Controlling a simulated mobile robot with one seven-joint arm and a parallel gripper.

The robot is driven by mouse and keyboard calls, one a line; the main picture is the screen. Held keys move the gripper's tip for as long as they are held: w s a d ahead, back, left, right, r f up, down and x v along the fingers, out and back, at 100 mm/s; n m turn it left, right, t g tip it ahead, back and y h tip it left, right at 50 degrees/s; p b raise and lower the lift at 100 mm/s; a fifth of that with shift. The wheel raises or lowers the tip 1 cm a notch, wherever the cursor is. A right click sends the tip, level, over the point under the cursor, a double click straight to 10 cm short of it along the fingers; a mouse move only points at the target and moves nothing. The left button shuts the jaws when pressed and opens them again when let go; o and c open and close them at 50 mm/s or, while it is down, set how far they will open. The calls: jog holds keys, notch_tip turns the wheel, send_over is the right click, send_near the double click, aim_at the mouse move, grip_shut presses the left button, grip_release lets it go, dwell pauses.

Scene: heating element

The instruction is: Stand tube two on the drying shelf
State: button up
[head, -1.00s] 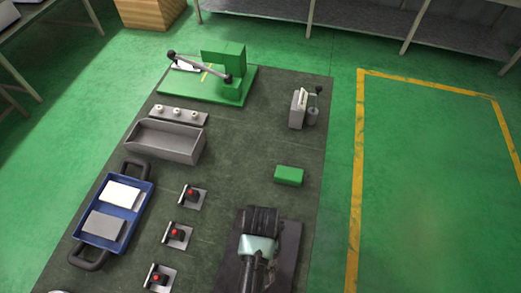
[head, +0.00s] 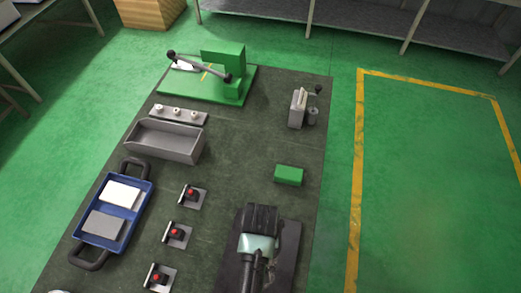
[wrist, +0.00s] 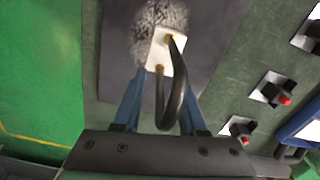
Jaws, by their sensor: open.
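My gripper (wrist: 161,88) has two blue fingers, open on either side of a dark bent tube (wrist: 178,92). The tube forms a U-shaped loop with its ends at a white plate (wrist: 166,50). It lies between the fingers, which do not look closed on it. The plate sits on a dark board (wrist: 222,22), beside a grey fuzzy patch (wrist: 160,14). In the head view my arm covers most of the board (head: 289,262) and hides the tube and fingers. I cannot tell whether this is tube two, or which thing is the drying shelf.
A green block (head: 289,175) stands beyond the board. Red-knobbed fixtures (head: 176,234) and a blue tray (head: 118,208) are on the left. Farther back are a grey bin (head: 165,140), a strip with three white knobs (head: 178,114) and a green lever device (head: 222,75).

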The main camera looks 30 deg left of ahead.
notch_tip(320, 180, up, 11)
jog(key=shift+r, duration=0.1)
dwell(0.3)
